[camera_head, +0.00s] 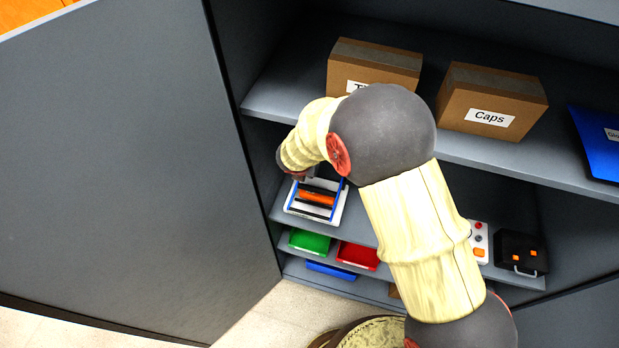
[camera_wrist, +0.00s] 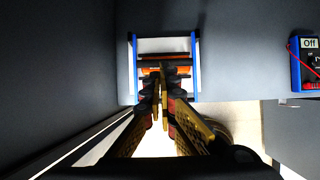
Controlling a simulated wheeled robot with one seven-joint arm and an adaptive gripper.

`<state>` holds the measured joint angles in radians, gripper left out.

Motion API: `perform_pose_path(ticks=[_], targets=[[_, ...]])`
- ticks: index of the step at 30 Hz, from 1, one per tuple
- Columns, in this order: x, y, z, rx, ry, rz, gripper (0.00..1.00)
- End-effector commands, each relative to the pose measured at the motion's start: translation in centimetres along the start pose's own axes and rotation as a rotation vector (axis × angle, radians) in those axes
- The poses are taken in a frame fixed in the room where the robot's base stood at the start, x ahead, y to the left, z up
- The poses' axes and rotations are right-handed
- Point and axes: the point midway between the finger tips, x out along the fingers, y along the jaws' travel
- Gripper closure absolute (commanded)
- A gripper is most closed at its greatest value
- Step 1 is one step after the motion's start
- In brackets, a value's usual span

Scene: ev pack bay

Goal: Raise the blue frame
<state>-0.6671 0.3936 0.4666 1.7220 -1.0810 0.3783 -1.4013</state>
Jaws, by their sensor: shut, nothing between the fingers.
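The blue frame (camera_head: 341,203) is on a white base (camera_head: 292,207) on the middle shelf of the cabinet, partly covered by my wrist in the head view. Its two blue side bars show in the wrist view, one on the left (camera_wrist: 135,60) and one on the right (camera_wrist: 194,60). An orange cylinder (camera_head: 318,197) with dark parts lies between the bars. My gripper (camera_wrist: 161,74) is shut and empty, its fingertips over the orange cylinder between the bars in the wrist view. I cannot tell whether they touch anything. The head view mostly hides the fingers behind my wrist.
An open grey door (camera_head: 120,160) stands close on the left. The upper shelf holds a box labelled Caps (camera_head: 490,100) and another cardboard box (camera_head: 375,65). Green (camera_head: 309,242) and red (camera_head: 358,256) bins sit below. A blue meter (camera_wrist: 296,62) marked Off lies right.

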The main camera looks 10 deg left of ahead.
Motion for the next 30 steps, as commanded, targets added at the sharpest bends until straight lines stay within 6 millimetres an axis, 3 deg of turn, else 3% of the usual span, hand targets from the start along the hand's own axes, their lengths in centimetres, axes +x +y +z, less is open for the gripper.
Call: perform_pose_path(ticks=[3,7,20,25,30], targets=[[-1.9,0.0,1.2,0.001,-0.002,0.001,1.00],[-3.0,0.0,1.9,0.001,-0.001,0.001,1.00],[-3.5,0.0,2.2,0.024,0.000,0.001,1.00],[-3.5,-1.1,1.8,0.234,0.007,-0.039,1.00],[-3.9,-5.0,-2.0,0.608,0.053,-0.166,1.00]])
